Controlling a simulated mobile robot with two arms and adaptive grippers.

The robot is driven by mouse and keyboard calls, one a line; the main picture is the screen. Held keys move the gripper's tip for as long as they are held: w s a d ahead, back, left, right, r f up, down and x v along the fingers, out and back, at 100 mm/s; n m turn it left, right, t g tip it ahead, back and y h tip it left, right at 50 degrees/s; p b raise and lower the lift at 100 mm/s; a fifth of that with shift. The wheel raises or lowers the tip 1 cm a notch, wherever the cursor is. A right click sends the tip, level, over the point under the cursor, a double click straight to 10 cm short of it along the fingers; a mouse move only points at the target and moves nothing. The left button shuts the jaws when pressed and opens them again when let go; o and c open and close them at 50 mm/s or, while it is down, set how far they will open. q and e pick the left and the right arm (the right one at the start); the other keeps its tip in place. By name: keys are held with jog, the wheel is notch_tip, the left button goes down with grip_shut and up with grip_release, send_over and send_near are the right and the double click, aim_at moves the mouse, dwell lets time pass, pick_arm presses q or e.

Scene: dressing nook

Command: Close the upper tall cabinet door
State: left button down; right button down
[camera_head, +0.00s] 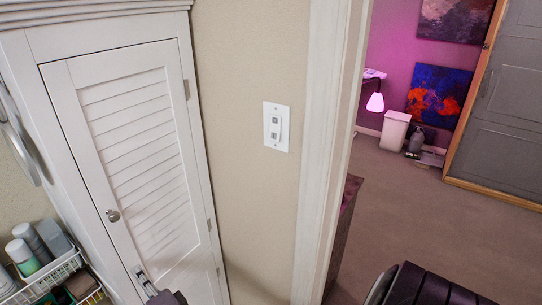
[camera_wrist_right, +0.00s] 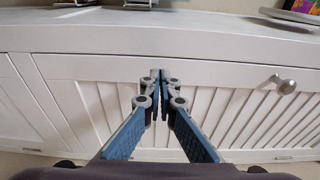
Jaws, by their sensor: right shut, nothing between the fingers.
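The upper tall cabinet door (camera_head: 134,150) is white and louvered, with a round metal knob (camera_head: 113,215) at its left and hinges on its right edge. It looks flush with the cabinet frame (camera_head: 62,133); I cannot tell whether a small gap is left. My right gripper (camera_head: 143,279) is low in front of the door, below the knob. In the right wrist view, the gripper (camera_wrist_right: 156,80) is shut and empty, its fingertips pointing at the louvered door (camera_wrist_right: 232,112), with the knob (camera_wrist_right: 285,84) to the right. Contact cannot be told. My left gripper is not in view.
White baskets (camera_head: 45,278) with bottles stand at the lower left beside the cabinet. A wall switch (camera_head: 276,127) and a white door frame (camera_head: 318,150) are to the right. Beyond it is open floor (camera_head: 440,185) with a white bin (camera_head: 395,130).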

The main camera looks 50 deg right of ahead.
dwell(0.4)
jog(key=shift+s, duration=0.25)
jog(key=s, duration=1.1)
jog(key=shift+s+a, duration=0.25)
jog(key=shift+a, duration=0.1)
jog(key=s+a+f+n+g+y+b, duration=0.1)
jog(key=s+f+n+g, duration=0.3)
jog(key=f, duration=0.8)
jog(key=s+a+f+n+g+y+b, duration=0.15)
jog(key=s+f+n, duration=0.35)
jog(key=f, duration=0.7)
jog(key=s+f+n+g+y, duration=0.1)
jog(key=s+f+n+g, duration=0.4)
jog(key=f, duration=0.7)
jog(key=s+d+f+n+g, duration=0.2)
jog(key=s+f, duration=0.4)
jog(key=s, duration=0.3)
jog(key=s+d+f+n+g+h+b, duration=0.1)
jog(key=s+d+f, duration=0.4)
jog(key=s, duration=0.5)
jog(key=s+d+f+n+g+h+b, duration=0.1)
jog(key=s+d+f+n+g, duration=0.2)
jog(key=s+f, duration=0.3)
jog(key=s+d+n, duration=0.1)
jog(key=s, duration=0.2)
jog(key=shift+s+f, duration=0.25)
jog(key=shift+f, duration=0.15)
jog(key=shift+g+h, duration=0.25)
